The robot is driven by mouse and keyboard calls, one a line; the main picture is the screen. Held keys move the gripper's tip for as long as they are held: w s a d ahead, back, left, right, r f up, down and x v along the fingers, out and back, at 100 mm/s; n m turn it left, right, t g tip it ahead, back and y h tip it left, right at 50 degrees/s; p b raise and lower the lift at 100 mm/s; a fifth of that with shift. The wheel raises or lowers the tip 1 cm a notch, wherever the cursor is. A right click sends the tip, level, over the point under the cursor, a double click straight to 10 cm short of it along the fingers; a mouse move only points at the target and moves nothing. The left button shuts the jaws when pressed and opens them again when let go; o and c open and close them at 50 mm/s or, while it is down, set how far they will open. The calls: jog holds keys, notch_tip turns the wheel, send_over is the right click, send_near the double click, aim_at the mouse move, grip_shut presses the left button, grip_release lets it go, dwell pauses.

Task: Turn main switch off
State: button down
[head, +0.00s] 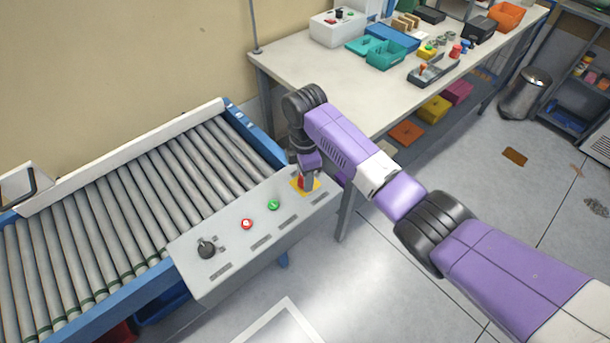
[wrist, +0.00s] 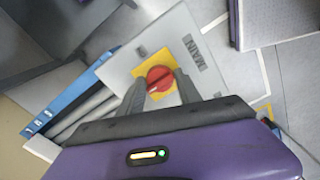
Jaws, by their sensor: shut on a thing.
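The main switch is a red rotary knob (wrist: 160,78) on a yellow square plate, with a "MAIN" label beside it in the wrist view. It sits at the right end of the grey control panel (head: 225,245) in the head view, where my gripper partly hides the knob (head: 302,183). My gripper (wrist: 160,85) is shut on the knob, one finger on each side of it. It also shows over the panel in the head view (head: 306,180). A small white mark on the knob is visible between the fingers.
The panel also bears a green button (head: 274,205), a red button (head: 246,224) and a black knob (head: 206,248). A roller conveyor (head: 130,190) lies behind it. A workbench (head: 310,70) with bins and tools stands behind my arm. Open floor (head: 380,290) lies in front.

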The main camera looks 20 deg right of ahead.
jog(key=shift+w+r, duration=0.1)
jog(key=shift+r, duration=0.05)
jog(key=c, duration=0.9)
grip_release()
jog(key=shift+r+b, duration=0.6)
jog(key=shift+r, duration=3.25)
